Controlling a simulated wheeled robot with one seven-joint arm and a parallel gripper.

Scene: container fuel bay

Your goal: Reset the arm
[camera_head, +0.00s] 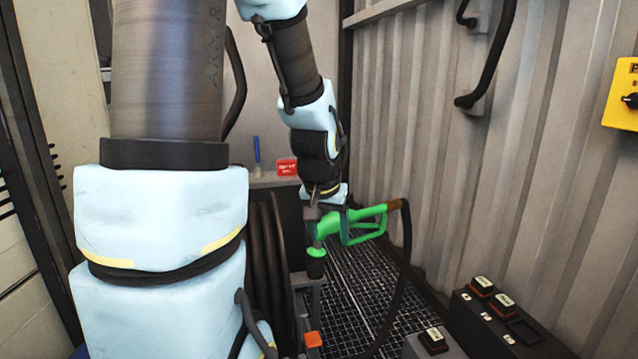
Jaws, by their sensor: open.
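My arm reaches down from the top of the picture, and my gripper (322,205) points down at the green fuel nozzle (365,221). The gripper is at the nozzle's left end; its fingertips are small here and partly overlap the nozzle, so I cannot tell whether they touch it. The nozzle lies roughly level, with its handle to the right and its left end over a dark upright holder with a green collar (316,252). A black hose (405,270) runs from the nozzle's right end down to the floor. The nozzle's spout is hidden.
A corrugated metal wall (440,130) closes the right side, with a yellow switch box (622,95) and a black handle (492,55). Dark boxes with labelled switches (505,325) stand at lower right. A red sign (287,167) is behind the arm. Grated floor (350,310) shows between.

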